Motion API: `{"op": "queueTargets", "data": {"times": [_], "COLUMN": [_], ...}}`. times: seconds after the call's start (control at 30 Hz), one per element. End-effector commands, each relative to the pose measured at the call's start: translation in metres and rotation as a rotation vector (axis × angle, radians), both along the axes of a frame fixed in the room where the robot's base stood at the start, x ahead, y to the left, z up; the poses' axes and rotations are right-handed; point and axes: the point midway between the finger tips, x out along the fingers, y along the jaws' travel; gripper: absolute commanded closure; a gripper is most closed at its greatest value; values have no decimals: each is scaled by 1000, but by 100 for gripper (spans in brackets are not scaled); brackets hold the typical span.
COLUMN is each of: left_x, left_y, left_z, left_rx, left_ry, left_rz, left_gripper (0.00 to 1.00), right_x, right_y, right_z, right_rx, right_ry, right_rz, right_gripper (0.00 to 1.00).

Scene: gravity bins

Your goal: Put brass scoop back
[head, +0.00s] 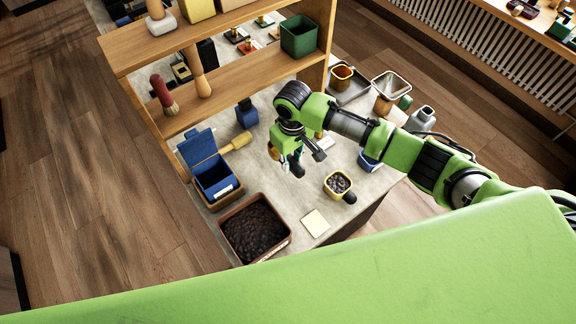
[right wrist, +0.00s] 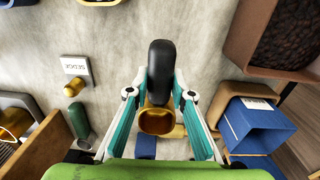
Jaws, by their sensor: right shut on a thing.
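My right gripper (head: 300,162) hangs over the grey counter, in front of the wooden shelf. In the right wrist view its two teal fingers (right wrist: 160,94) are closed on the brass scoop (right wrist: 158,121). The scoop has a round brass cup and a thick black handle (right wrist: 161,62) that points away from the wrist. In the head view the gripper and arm hide most of the scoop. My left gripper is not in view.
A blue bin (head: 213,178) with a raised lid and a brown bin of dark grains (head: 224,222) stand to the left. A yellow cup (head: 338,192) of dark pieces and a pale card (head: 315,223) lie near the front. The wooden shelf (head: 240,82) rises behind.

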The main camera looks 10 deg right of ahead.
Motion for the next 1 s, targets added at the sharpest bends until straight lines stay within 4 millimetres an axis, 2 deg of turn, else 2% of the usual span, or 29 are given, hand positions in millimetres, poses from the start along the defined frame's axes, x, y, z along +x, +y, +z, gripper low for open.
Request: {"op": "queueTargets", "data": {"times": [0.07,0.17,0.4,0.57,0.8,1.0], "left_x": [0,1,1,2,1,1], "left_y": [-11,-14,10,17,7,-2], "left_z": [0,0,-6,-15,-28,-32], "left_rx": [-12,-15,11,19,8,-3], "left_ry": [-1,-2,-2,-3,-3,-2], "left_rz": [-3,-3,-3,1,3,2], "left_gripper": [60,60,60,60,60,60], "right_x": [0,0,-1,0,-1,0], "right_y": [1,1,1,1,2,1], "right_z": [1,0,-11,-27,-52,-60], "right_rx": [1,1,0,1,2,2], "right_ry": [-1,-1,0,0,0,-2], "right_rz": [0,0,-2,-3,-1,-2], "right_gripper": [100,100,100,100,100,100]}}
